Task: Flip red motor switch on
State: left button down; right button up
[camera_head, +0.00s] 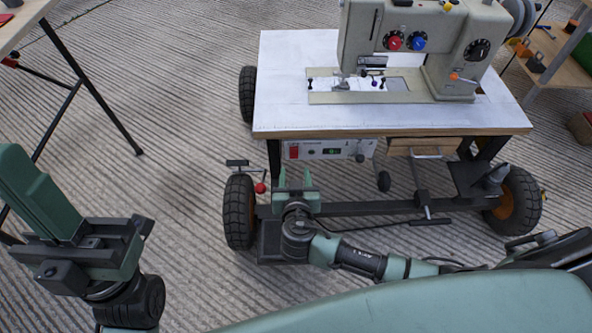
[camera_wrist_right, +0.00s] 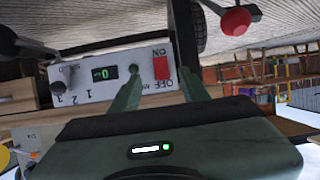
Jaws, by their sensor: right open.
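The red motor switch (camera_head: 294,151) is at the left end of a white control panel (camera_head: 325,150) under the sewing machine table. In the right wrist view, the red switch (camera_wrist_right: 161,68) shows upside down with ON and OFF lettering beside it. My right gripper (camera_head: 295,178) is open and empty just below and in front of the panel. In the wrist view, its two green fingers (camera_wrist_right: 160,92) stand apart with the switch visible between them, beyond their tips. Contact cannot be made out. My left gripper (camera_head: 85,250) is at the lower left, far from the switch; its jaw opening is unclear.
The sewing machine (camera_head: 430,45) stands on the white-topped table (camera_head: 290,75) with black wheels. A red ball knob (camera_head: 260,188) on a lever is left of my right gripper. A wooden drawer (camera_head: 425,146) is right of the panel. Floor between the tables is clear.

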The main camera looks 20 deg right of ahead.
aim_at(294, 156)
jog(key=b+x, duration=0.2)
jog(key=x, duration=0.5)
jog(key=shift+w+d, duration=0.15)
jog(key=shift+w, duration=0.2)
